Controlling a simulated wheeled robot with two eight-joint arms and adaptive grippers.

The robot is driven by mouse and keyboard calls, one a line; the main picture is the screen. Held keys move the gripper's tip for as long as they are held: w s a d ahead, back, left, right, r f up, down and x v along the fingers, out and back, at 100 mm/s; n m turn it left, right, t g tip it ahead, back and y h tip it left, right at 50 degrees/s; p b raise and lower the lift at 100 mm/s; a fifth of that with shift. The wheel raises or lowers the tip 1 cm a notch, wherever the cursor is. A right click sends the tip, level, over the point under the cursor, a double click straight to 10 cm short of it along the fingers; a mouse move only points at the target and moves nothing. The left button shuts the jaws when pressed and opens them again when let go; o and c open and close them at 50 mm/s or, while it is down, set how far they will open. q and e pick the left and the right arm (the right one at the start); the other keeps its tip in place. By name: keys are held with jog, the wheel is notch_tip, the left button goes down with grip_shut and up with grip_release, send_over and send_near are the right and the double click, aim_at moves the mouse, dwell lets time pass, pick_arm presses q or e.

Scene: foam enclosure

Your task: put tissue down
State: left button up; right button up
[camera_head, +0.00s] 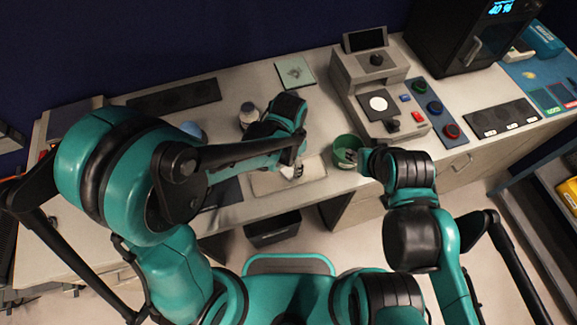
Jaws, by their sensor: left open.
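My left gripper (293,168) is low over the front of the counter, above a pale beige mat (262,184). Its jaws are open. A small white patch shows at its fingertips; I cannot tell whether it is the tissue or part of the gripper. No other tissue can be made out clearly. My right gripper (353,156) is at a green round container (342,143) near the counter's front edge. Its fingers overlap the container's opening, and their state is too small and dark to tell.
A grey machine with a white disc (378,103) stands right of the green container. A panel of coloured buttons (436,107) lies beside it. A light green square (295,71) and a dark mat (174,98) lie behind. A dark bin (272,230) is below the counter edge.

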aim_at(289, 171)
pick_arm(q)
notch_tip(289, 171, up, 8)
jog(key=p, duration=0.2)
jog(key=s+a+r+n+t, duration=0.2)
jog(key=a+r+n+t, duration=0.1)
jog(key=a, duration=0.6)
jog(key=s+a+r+n+t, duration=0.3)
jog(key=a+r+n+t, duration=0.1)
jog(key=a, duration=0.5)
jog(key=r+n, duration=0.1)
jog(key=n, duration=0.1)
jog(key=shift+r+n, duration=0.35)
jog(key=shift+n, duration=0.05)
jog(key=shift+s+d+f, duration=0.1)
jog(key=shift+f, duration=0.05)
notch_tip(289, 171, down, 10)
jog(key=b, duration=1)
